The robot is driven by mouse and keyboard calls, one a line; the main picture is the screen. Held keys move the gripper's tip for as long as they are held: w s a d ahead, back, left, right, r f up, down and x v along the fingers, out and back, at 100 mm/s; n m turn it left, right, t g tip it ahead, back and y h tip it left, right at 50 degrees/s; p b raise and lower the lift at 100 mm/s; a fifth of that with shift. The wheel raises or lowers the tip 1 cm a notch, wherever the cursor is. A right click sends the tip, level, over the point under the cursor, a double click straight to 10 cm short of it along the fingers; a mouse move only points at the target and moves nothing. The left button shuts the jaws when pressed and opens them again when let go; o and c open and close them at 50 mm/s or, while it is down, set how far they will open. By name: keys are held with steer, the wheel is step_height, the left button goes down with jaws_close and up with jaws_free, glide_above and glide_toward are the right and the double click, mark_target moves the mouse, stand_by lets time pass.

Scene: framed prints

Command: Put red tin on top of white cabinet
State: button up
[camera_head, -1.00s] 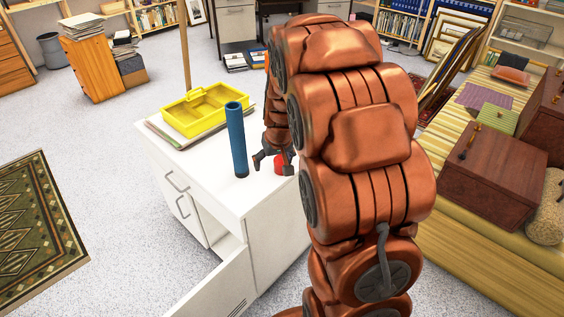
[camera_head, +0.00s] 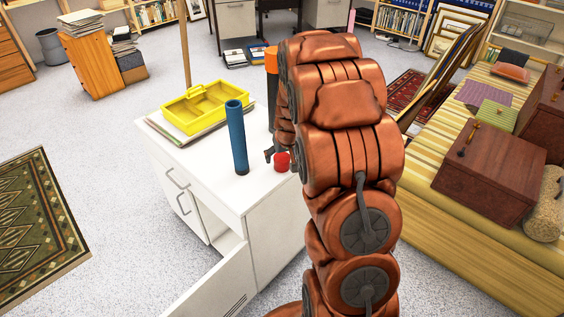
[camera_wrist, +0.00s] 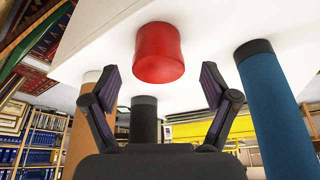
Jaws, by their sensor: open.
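The red tin (camera_head: 282,162) stands on top of the white cabinet (camera_head: 210,176), near its right edge. In the wrist view the tin (camera_wrist: 159,54) looks upright on the white top (camera_wrist: 205,28), with the picture upside down. My gripper (camera_wrist: 161,84) is open and empty. Its two fingertips are on either side below the tin in that view, with a gap between tin and fingers. In the head view my arm hides most of the gripper; one dark finger (camera_head: 269,155) shows just left of the tin.
A blue cylinder (camera_head: 237,138) stands left of the tin. A yellow tray (camera_head: 206,108) lies on papers at the cabinet's back. An orange and dark cylinder (camera_head: 271,62) shows behind, partly hidden by my arm. The cabinet's door (camera_head: 214,286) is open at the front.

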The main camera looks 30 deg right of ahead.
mark_target(282, 158)
steer(key=shift+x, duration=1.65)
steer(key=shift+d, duration=0.1)
steer(key=shift+c, duration=0.3)
steer(key=c, duration=1.4)
steer(key=shift+r, duration=0.1)
